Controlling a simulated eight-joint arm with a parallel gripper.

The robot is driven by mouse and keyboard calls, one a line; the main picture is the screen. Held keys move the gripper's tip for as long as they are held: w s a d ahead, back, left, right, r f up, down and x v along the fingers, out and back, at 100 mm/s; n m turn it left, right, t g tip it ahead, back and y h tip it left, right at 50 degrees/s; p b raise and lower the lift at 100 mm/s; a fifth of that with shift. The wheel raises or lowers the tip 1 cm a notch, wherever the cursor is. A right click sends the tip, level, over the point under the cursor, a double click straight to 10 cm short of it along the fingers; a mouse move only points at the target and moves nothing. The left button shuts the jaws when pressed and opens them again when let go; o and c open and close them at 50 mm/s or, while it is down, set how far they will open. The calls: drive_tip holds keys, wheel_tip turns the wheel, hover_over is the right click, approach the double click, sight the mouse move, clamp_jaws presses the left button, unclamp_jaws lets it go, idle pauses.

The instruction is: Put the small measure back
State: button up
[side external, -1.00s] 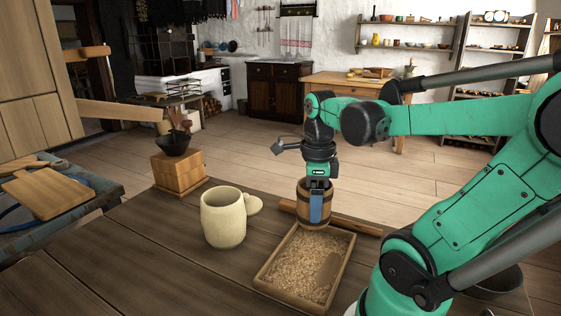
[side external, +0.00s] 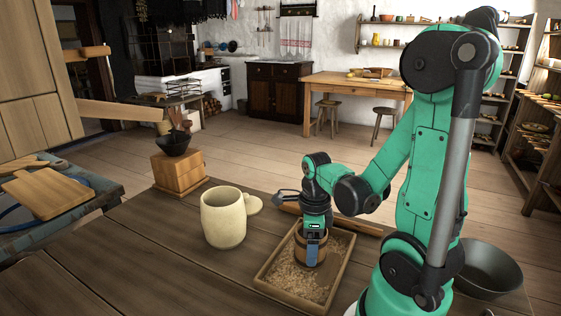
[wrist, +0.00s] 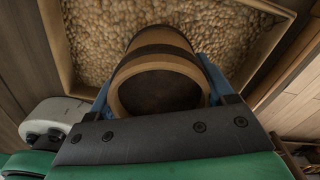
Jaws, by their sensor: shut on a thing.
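The small measure (side external: 311,252) is a round wooden cup like a little barrel with dark bands. My gripper (side external: 314,236) is shut on it, with a blue finger on each side in the wrist view. In the side view the measure is low inside the shallow wooden tray (side external: 341,272) of pale grain (side external: 283,277). I cannot tell whether its base touches the grain. In the wrist view the measure (wrist: 160,88) shows its dark round end towards the camera, with grain behind it. I cannot make out any contents.
A wooden bar (side external: 365,227) lies behind the tray. A wooden mill (side external: 180,172) is at the back left. A dark bowl (side external: 489,268) is at right. The front left tabletop is clear.

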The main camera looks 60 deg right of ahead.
drive_tip(key=shift+f, duration=0.3)
drive_tip(key=o, duration=1.4)
drive_tip(key=shift+c, duration=0.2)
wheel_tip(320, 180, up, 12)
drive_tip(key=w+a+n+t, duration=0.3)
drive_tip(key=a+n, duration=0.3)
drive_tip(key=n, duration=0.9)
drive_tip(key=w+a+n+t, duration=0.4)
drive_tip(key=w+a+n, duration=0.1)
drive_tip(key=n, duration=1.1)
drive_tip(key=shift+w+a+f, duration=0.35)
drive_tip(key=shift+a+f, duration=0.05)
drive_tip(key=shift+a, duration=0.15)
